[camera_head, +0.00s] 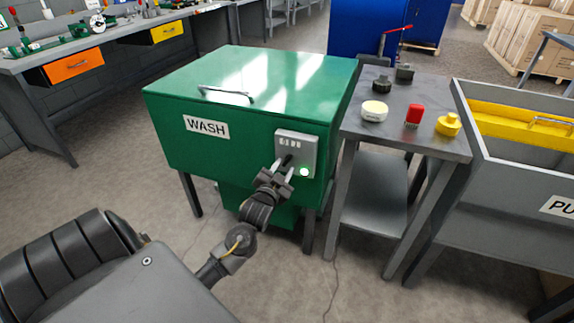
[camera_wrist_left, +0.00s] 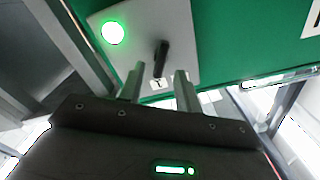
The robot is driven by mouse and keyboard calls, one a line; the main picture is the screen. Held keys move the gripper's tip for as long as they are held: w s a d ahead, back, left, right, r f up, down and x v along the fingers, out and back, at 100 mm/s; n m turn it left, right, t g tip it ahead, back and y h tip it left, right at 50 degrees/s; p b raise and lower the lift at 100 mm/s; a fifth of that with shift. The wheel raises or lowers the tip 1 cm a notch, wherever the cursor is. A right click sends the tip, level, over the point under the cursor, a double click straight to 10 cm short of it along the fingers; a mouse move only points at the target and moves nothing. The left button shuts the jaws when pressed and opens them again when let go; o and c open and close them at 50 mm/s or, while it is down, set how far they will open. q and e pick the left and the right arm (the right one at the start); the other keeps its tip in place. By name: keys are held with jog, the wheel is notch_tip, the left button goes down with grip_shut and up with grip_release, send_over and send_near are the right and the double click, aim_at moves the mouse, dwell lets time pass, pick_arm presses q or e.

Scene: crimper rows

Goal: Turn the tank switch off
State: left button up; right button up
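The green wash tank (camera_head: 250,80) has a grey switch box (camera_head: 310,145) on its front, right of the WASH label. A black switch lever (camera_head: 287,159) and a lit green lamp (camera_head: 304,172) are on the box. In the left wrist view the lever (camera_wrist_left: 161,57) shows on the grey plate, with the bright lamp (camera_wrist_left: 113,32) to its upper left. My left gripper (camera_head: 279,171) is in front of the box. Its two fingers (camera_wrist_left: 159,70) are apart, the lever's near end lying between them in the picture with gaps on both sides; contact is not visible. My right gripper is out of view.
A grey side table (camera_head: 440,90) right of the tank holds a cream round part (camera_head: 374,111), a red-topped part (camera_head: 414,115), a yellow knob (camera_head: 448,124) and dark parts. A grey bin (camera_head: 480,185) stands farther right. A workbench (camera_head: 120,32) is at the back left.

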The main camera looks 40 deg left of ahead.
aim_at(288, 162)
pick_arm(q)
jog(key=shift+x, duration=1.75)
grip_shut()
jog(key=shift+d, duration=0.1)
